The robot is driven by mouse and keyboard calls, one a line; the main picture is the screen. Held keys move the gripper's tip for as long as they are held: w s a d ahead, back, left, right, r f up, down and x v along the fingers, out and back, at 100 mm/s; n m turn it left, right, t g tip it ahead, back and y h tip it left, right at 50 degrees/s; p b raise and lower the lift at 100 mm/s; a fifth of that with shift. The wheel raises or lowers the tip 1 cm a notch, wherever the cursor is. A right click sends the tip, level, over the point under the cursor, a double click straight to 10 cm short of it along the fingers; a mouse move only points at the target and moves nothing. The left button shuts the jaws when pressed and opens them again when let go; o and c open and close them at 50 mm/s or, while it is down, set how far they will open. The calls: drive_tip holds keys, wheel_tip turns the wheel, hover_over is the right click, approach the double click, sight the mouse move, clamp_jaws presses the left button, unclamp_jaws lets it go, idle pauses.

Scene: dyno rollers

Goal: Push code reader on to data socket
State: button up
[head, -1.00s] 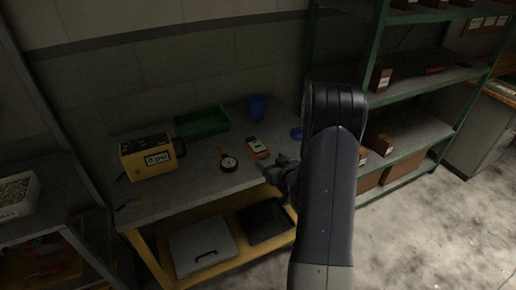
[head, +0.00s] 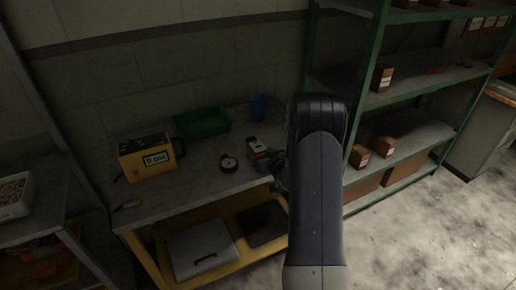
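A small handheld device with a pale face and orange-red edges (head: 256,144), which looks like the code reader, lies on the grey workbench (head: 195,188) near its right end. My gripper (head: 268,161) is at the near side of this device, low over the bench's right part. It is dark and small here, and its fingers cannot be told apart. I cannot tell whether it touches or holds the device. I cannot make out the data socket in this view. My arm hides the bench's right end.
A yellow box with a label (head: 147,158) stands on the bench at left. A round black gauge (head: 228,163) lies mid-bench. A green bin (head: 203,122) and a blue cup (head: 257,106) stand at the back. Green shelving (head: 362,105) rises at right. The bench's front middle is clear.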

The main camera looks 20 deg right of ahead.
drive_tip(key=c, duration=0.8)
drive_tip(key=shift+r, duration=0.1)
drive_tip(key=shift+c, duration=0.2)
drive_tip(key=shift+r, duration=0.1)
drive_tip(key=shift+r+p, duration=1.9)
drive_tip(key=shift+r, duration=0.95)
drive_tip(key=shift+a, duration=0.1)
